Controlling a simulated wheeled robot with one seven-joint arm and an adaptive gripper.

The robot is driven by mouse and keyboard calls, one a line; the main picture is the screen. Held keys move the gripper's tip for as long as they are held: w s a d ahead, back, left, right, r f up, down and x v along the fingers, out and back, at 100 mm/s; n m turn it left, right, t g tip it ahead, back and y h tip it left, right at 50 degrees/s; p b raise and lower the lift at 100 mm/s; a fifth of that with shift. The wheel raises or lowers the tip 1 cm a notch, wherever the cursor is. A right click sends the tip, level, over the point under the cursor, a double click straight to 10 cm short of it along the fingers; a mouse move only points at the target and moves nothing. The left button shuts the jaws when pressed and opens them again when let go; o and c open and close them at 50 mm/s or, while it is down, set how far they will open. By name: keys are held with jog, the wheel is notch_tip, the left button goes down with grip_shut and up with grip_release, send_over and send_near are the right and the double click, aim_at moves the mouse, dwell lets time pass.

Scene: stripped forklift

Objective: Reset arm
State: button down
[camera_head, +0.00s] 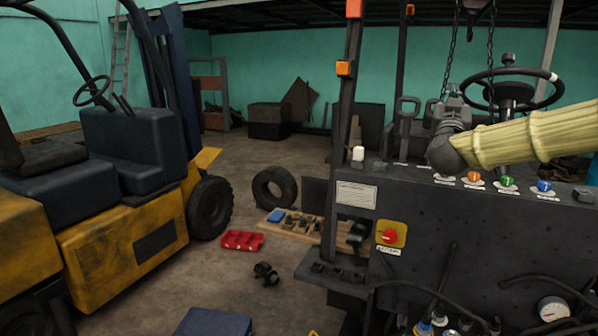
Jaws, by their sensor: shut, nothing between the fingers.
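My arm (530,138), in a pale yellow ribbed sleeve, reaches in from the right over the dark console. It ends in a grey wrist joint (446,152). My gripper (452,94) is beyond the wrist, small and dark, above the back edge of the console and left of the steering wheel. It is shut and holds nothing. Its fingertips are hard to make out against the dark parts behind it.
The stripped forklift's console (470,235) carries orange, green and blue knobs, a white knob (358,154) and a red switch (389,237). A black steering wheel (509,73) and hanging chains (490,45) are close to my arm.

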jog(key=w+a+f+n+g+y, duration=0.1)
jog(key=a+f+y, duration=0.15)
jog(key=f, duration=0.65)
jog(key=w+a+f+n+g+y+b, duration=0.15)
jog(key=a+f, duration=0.25)
jog(key=f, duration=0.5)
jog(key=a+f+n+y, duration=0.2)
jog(key=a+f, duration=0.1)
jog(key=f, duration=0.5)
jog(key=s+a+f+g+y, duration=0.15)
jog(key=s+f, duration=0.25)
jog(key=f, duration=0.6)
jog(key=s+a+f+n+g+y+b, duration=0.1)
jog(key=s+a+f+g, duration=0.15)
jog(key=f, duration=0.85)
jog(key=s+a+f+g+y, duration=0.1)
jog(key=s+a+f+g, duration=0.3)
jog(key=f, duration=0.6)
jog(key=s+f+g+b, duration=0.1)
jog(key=s+f+g, duration=0.3)
jog(key=s+f, duration=1.7)
jog(key=s+d+f+g+b, duration=0.1)
jog(key=s+f+g, duration=0.2)
jog(key=s, duration=1)
jog(key=s+f+g, duration=0.3)
jog(key=s+f, duration=0.4)
jog(key=s, duration=0.7)
jog(key=shift+d+m+g+b, duration=0.35)
jog(key=shift+d+m, duration=0.05)
jog(key=shift+m, duration=0.05)
